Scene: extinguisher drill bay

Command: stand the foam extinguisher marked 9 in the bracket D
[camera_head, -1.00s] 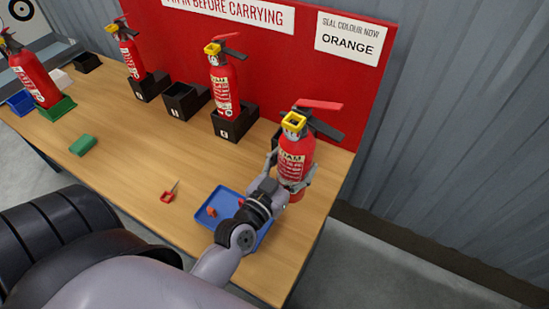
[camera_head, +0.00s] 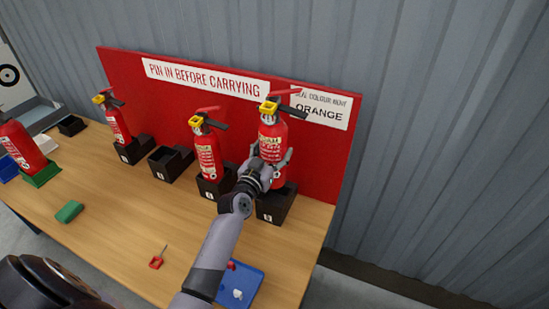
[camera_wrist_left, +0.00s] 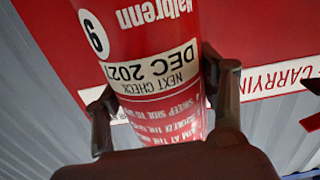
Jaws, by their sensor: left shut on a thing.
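The red foam extinguisher marked 9 (camera_head: 271,137) is upright, with a yellow collar and a red and black handle on top. In the left wrist view its label (camera_wrist_left: 150,60) shows the 9. My left gripper (camera_head: 270,165) is shut around its body. The extinguisher is over the rightmost black bracket (camera_head: 275,207), its lower end at the bracket's top; I cannot tell whether it is inside or just above. The bracket's letter is too small to read surely. My right gripper is not in view.
Close to the left, another extinguisher (camera_head: 208,155) stands in a bracket, then an empty black bracket (camera_head: 170,164), then another extinguisher (camera_head: 116,124). A red board (camera_head: 330,160) rises behind. A blue tray (camera_head: 247,285), red pin (camera_head: 156,262) and green block (camera_head: 69,211) lie in front.

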